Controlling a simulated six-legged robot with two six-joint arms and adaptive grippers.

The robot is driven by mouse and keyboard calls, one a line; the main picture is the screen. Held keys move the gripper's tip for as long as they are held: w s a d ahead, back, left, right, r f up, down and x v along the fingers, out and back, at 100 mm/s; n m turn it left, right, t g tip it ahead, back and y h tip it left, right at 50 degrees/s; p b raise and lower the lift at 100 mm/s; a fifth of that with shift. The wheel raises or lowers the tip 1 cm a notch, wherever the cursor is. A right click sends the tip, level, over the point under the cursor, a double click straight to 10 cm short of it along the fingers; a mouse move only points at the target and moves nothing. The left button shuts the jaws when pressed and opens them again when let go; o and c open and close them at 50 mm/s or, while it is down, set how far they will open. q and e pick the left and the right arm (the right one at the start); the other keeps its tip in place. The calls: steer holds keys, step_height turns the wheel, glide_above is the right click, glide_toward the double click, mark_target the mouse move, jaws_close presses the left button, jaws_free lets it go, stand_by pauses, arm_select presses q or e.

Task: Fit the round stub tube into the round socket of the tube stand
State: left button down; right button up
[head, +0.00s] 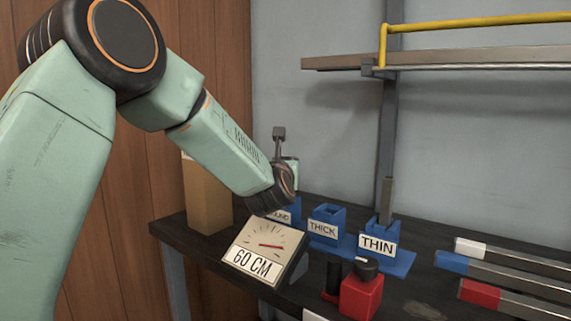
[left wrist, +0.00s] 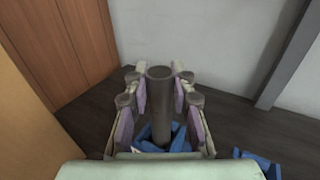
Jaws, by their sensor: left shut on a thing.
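The round stub tube (left wrist: 160,105) is a dark grey cylinder. In the left wrist view it stands upright between the finger pads of my left gripper (left wrist: 159,88), which is shut on it. Its lower end meets blue parts of the tube stand (left wrist: 180,138); I cannot tell whether it is inside the socket or just above it. In the head view my left wrist covers most of the gripper (head: 290,168) and part of the round socket (head: 295,207). The thick socket (head: 327,218) looks empty. A flat grey bar (head: 387,200) stands in the thin socket (head: 379,243). My right gripper is out of view.
A dial marked 60 CM (head: 263,248) stands in front of the stand. A red box with a black knob (head: 361,297) is at the front edge. Colour-ended bars (head: 520,277) lie at right. A tan box (head: 207,195) stands at left, close to my arm.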

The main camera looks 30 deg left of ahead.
arm_select(q)
steer(key=shift+f+b, duration=0.3)
steer(key=c, duration=1.1)
jaws_free()
steer(key=shift+o, duration=0.2)
steer(key=v, duration=1.2)
steer(key=shift+d, duration=0.1)
